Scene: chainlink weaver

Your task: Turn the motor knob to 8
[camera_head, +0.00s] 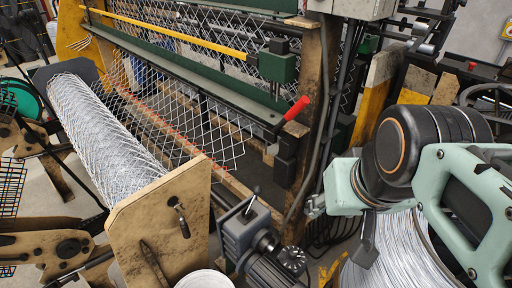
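A grey motor unit (272,272) with cooling ribs stands at the bottom centre. A small dark round knob (292,259), with light marks around it, sits on its right side. The marks are too small to read, so its setting cannot be told. My gripper (339,229) is to the right of the knob and a little higher in the picture, apart from it. Its two fingers look spread, one to the left and one pointing down, with nothing between them. Parts of it are hidden behind my mint-green and black arm.
A grey box with a lever (243,222) adjoins the motor. A wooden plate (160,225) and a roll of chainlink mesh (100,140) stand at left. A wire coil (400,255) lies below my arm. A red-handled lever (296,108) sticks out above. A white bucket (204,280) is at the bottom.

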